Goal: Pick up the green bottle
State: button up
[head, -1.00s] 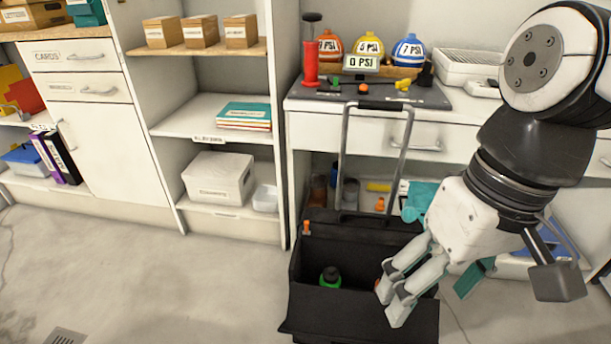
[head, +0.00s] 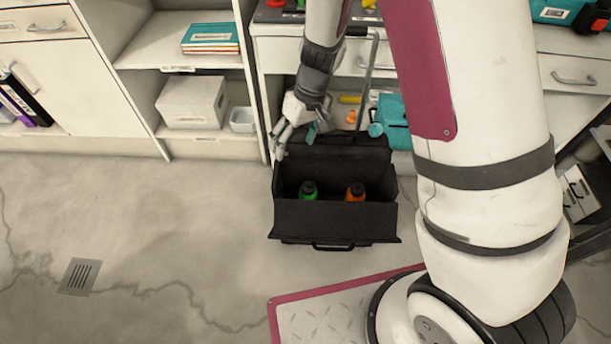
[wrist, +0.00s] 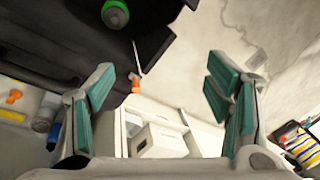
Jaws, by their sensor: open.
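The green bottle (head: 309,190) stands in the left part of a black open bin on a trolley (head: 335,222). It has a dark cap. The wrist view shows the green bottle (wrist: 115,13) at the top edge, partly cut off, inside the dark bin. My gripper (head: 281,137) is at the bin's back left corner, above and behind the bottle, apart from it. In the wrist view, my gripper (wrist: 165,105) has its teal-padded fingers spread wide with nothing between them.
An orange bottle (head: 355,191) stands in the same bin, to the right of the green one. The trolley's upright handle (head: 372,85) rises behind the bin. Shelves with a white box (head: 191,101) stand at the back left. The floor left of the bin is clear.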

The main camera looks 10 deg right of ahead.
aim_at(308, 192)
jog(key=d+f+h+p, duration=0.1)
jog(key=f, duration=0.3)
jog(key=w+d+f+n+p, duration=0.1)
jog(key=f, duration=0.2)
jog(key=d+f+h+p, duration=0.1)
jog(key=f, duration=0.3)
jog(key=shift+w+d+f+h, duration=0.15)
jog(key=shift+d+f+h, duration=0.05)
jog(key=shift+f+h, duration=0.1)
jog(key=shift+d+f+n, duration=0.2)
jog(key=shift+f+n, duration=0.1)
jog(key=shift+f, duration=0.35)
notch_tip(308, 192, down, 14)
jog(key=b, duration=0.4)
jog(key=shift+r, duration=0.2)
jog(key=c, duration=1.4)
jog(key=shift+r, duration=0.1)
jog(key=shift+c, duration=0.2)
